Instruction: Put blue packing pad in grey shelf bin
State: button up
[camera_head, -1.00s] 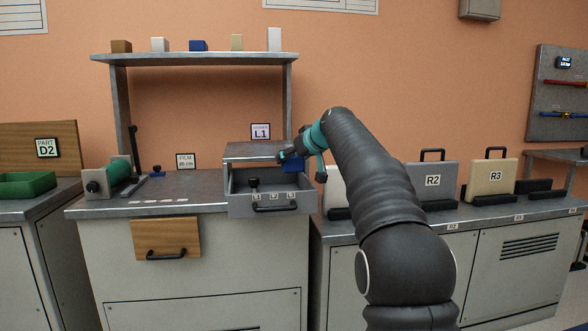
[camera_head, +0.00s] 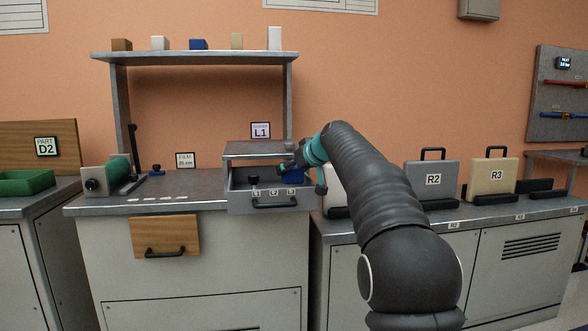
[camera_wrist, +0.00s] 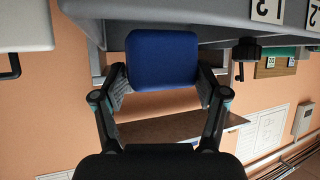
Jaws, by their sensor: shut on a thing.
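The blue packing pad (camera_head: 293,176) is in my gripper (camera_head: 295,168), at the right side of the open grey shelf bin (camera_head: 240,203). The pad's lower part is hidden behind the bin's front wall. In the wrist view the blue pad (camera_wrist: 162,58) sits between both fingers of my gripper (camera_wrist: 162,84), which are shut on its sides. A grey surface (camera_wrist: 215,32) with number plates is close to the pad there. I cannot tell whether the pad touches the bin floor.
A grey shelf top (camera_head: 265,150) with an L1 sign (camera_head: 260,131) is just above the bin. A case marked R2 (camera_head: 432,180) is to the right.

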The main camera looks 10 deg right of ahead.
jog(key=o, duration=1.1)
jog(key=shift+c, duration=0.2)
jog(key=shift+r+p, duration=0.45)
jog(key=v, duration=1.2)
jog(key=shift+b, duration=0.45)
jog(key=shift+r, duration=0.1)
